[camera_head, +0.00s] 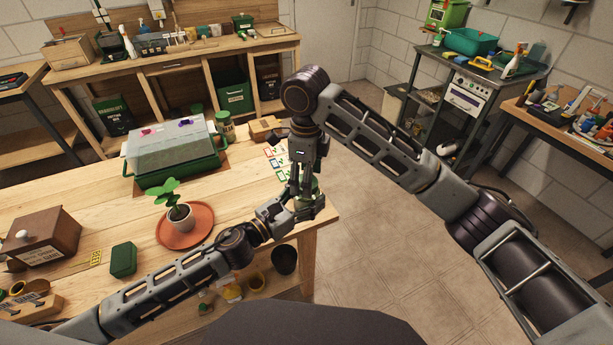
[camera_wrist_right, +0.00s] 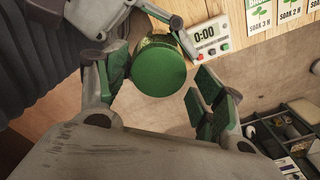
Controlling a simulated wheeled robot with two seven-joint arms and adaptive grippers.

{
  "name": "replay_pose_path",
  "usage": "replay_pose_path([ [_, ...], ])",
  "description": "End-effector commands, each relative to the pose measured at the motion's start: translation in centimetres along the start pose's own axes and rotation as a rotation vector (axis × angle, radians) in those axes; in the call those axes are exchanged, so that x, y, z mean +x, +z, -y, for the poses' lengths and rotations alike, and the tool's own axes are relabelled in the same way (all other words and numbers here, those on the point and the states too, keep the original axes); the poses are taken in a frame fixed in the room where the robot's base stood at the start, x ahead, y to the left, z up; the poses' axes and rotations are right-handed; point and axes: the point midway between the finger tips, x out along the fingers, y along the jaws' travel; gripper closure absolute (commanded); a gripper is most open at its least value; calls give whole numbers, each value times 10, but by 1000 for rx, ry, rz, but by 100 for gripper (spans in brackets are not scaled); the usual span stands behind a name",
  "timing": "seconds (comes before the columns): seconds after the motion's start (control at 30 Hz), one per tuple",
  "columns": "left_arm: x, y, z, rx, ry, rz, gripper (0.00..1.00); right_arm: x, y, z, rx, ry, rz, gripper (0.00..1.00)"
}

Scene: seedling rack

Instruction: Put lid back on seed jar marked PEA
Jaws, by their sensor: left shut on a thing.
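A small seed jar with a round green lid (camera_wrist_right: 160,68) stands or is held near the right edge of the wooden table; the lid covers its top in the right wrist view. Whether it is fully seated I cannot tell, and no PEA marking is legible. My left gripper (camera_head: 291,212) is shut on the jar from the side; its fingers also show in the right wrist view (camera_wrist_right: 148,28). My right gripper (camera_head: 303,184) points down over the jar. In the right wrist view its fingers (camera_wrist_right: 165,85) are apart on either side of the lid, with a gap at the right finger.
A timer (camera_wrist_right: 208,36) and seed cards (camera_head: 275,160) lie beside the jar. A covered propagator (camera_head: 172,172), another green-lidded jar (camera_head: 226,127), a seedling on a terracotta saucer (camera_head: 209,230), a green box (camera_head: 123,260) and a brown box (camera_head: 43,237) occupy the table. The floor to the right is clear.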

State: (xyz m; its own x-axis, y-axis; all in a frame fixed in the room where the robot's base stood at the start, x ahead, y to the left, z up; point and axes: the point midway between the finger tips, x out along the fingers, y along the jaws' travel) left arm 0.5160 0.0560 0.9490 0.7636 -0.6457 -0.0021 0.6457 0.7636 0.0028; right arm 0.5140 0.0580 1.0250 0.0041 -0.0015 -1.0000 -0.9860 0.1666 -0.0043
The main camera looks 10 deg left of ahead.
Motion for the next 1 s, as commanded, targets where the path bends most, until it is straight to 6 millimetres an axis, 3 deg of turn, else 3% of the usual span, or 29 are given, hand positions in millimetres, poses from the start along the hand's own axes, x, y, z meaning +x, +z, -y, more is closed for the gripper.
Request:
replay_pose_path([
  [0.37, 0, 2, -1, 1, 2, 3, 100, -1, -1, 0, 0, 1, -3, 26],
  [1.0, 0, 2, -1, 2, 2, 3, 100, -44, -1, 1, -3, 1, -3, 26],
])
